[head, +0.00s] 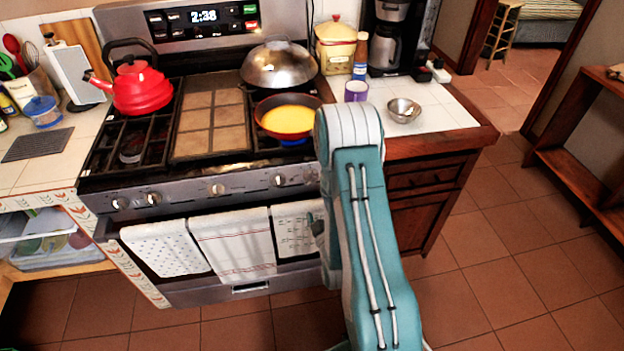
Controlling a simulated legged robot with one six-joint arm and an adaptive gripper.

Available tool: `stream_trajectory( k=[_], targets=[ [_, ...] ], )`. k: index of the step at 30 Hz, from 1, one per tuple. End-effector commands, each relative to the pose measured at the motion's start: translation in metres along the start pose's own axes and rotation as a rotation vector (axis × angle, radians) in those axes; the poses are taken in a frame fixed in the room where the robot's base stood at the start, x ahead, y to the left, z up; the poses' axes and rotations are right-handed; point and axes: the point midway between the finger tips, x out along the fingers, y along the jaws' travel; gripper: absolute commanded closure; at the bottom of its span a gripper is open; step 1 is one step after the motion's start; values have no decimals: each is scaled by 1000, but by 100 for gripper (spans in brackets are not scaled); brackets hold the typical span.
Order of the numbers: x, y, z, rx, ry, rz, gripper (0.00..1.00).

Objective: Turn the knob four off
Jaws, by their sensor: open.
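The stove front carries a row of round silver knobs. Counting from the left, the fourth knob (279,180) sits on the right part of the panel, just left of my arm. Its pointer direction is too small to read. Another knob (312,175) sits to its right, close beside my arm. The first (120,203), second (153,198) and third (217,190) knobs are farther left. A blue glow (294,143) shows under the orange pan (289,117) on the front right burner. My folded arm hides my gripper's jaws, and I see no contact with any knob.
Towels (234,245) hang on the oven handle below the knobs. A red kettle (142,87) and a domed lid (278,64) stand on the stove. A metal bowl (403,110) and purple cup (356,91) are on the right counter. Tiled floor (500,270) is clear at right.

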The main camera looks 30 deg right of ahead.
Motion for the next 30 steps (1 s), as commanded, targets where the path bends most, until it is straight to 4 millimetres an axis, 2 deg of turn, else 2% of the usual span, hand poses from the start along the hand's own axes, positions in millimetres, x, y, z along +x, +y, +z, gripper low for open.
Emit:
stream_trajectory(
  k=[5,12,18,23,30],
  targets=[
    [20,1,-1,0,4,4,0],
    [65,1,-1,1,4,3,0],
    [95,0,-1,2,3,2,0],
    [106,0,-1,2,2,1,0],
    [107,0,-1,2,1,0,0]
  ],
)
